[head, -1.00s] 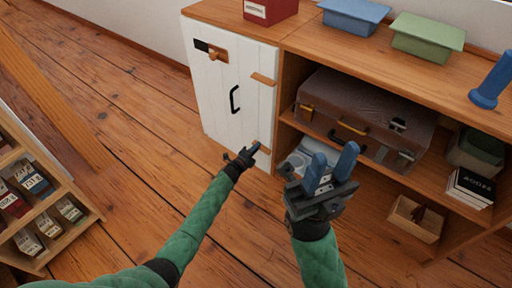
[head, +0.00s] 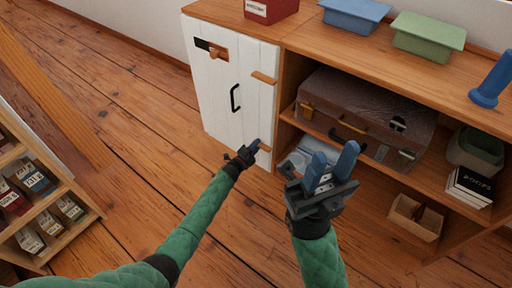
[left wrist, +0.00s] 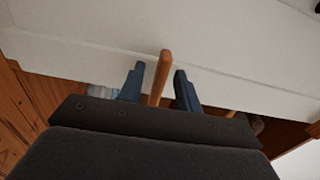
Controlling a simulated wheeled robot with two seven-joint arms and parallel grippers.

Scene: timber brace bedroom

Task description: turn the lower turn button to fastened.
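The lower turn button (head: 265,148) is a small wooden bar low on the right edge of the white cabinet door (head: 215,100). In the head view it is partly hidden by my left gripper (head: 254,148). In the left wrist view the wooden bar (left wrist: 161,75) stands between the two blue fingers of my left gripper (left wrist: 158,85), with a gap visible on each side. The left gripper is open around it. My right gripper (head: 332,165) is open and empty, held in front of the shelf. An upper turn button (head: 264,77) lies across the door's right edge.
The door has a black handle (head: 235,98) and a wooden latch (head: 217,53) near its top. A brown suitcase (head: 365,110) lies on the shelf to the right. A small shelf unit (head: 75,190) stands at the left. The floor between is clear.

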